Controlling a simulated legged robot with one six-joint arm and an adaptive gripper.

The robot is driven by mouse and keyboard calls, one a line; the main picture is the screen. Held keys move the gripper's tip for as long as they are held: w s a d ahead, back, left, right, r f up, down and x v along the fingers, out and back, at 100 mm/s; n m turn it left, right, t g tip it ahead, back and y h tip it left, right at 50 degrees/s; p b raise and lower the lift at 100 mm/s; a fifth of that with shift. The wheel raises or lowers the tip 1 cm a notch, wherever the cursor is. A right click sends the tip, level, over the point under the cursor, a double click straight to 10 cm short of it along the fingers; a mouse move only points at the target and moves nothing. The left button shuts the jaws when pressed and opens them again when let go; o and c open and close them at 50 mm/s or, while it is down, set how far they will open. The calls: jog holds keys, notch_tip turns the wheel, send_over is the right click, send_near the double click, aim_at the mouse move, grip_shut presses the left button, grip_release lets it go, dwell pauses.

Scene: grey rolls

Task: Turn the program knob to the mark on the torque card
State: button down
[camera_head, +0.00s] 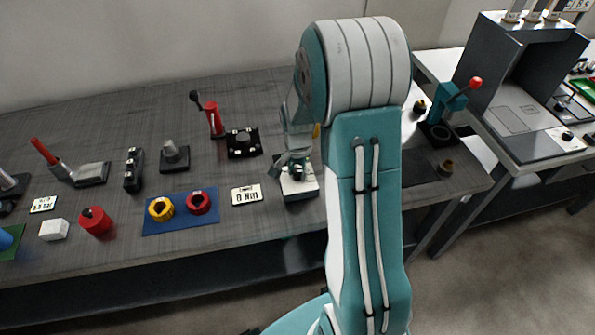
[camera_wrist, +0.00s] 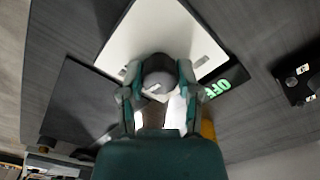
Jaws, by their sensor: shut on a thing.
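The program knob (camera_wrist: 158,66) is a dark grey round knob on a white-topped box (camera_wrist: 150,30), seen in the wrist view. My gripper (camera_wrist: 157,84) is shut on it, one finger at each side. A green lit display (camera_wrist: 226,82) sits beside the knob, partly cut off, so I cannot read it fully. In the head view the box (camera_head: 300,186) stands under my gripper (camera_head: 293,168), which mostly hides the knob. The torque card (camera_head: 246,195) is a white card just left of the box; its text looks like 8 or 0 Nm.
A blue mat (camera_head: 181,222) with a yellow ring (camera_head: 161,208) and a red ring (camera_head: 198,202) lies left of the card. A black block with a knob (camera_head: 242,142) and a red lever (camera_head: 213,117) stand behind. A dark panel (camera_wrist: 75,100) lies beside the box.

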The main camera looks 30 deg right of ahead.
aim_at(297, 170)
jog(key=shift+w+r+m, duration=0.1)
jog(key=shift+w+m, duration=0.05)
jog(key=shift+m, duration=0.7)
jog(key=shift+w+r+m, duration=0.1)
jog(key=shift+m, duration=0.75)
jog(key=shift+c, duration=2.1)
grip_release()
jog(key=shift+o, duration=0.6)
jog(key=shift+s+f, duration=0.1)
jog(key=shift+f, duration=0.05)
notch_tip(297, 170, up, 12)
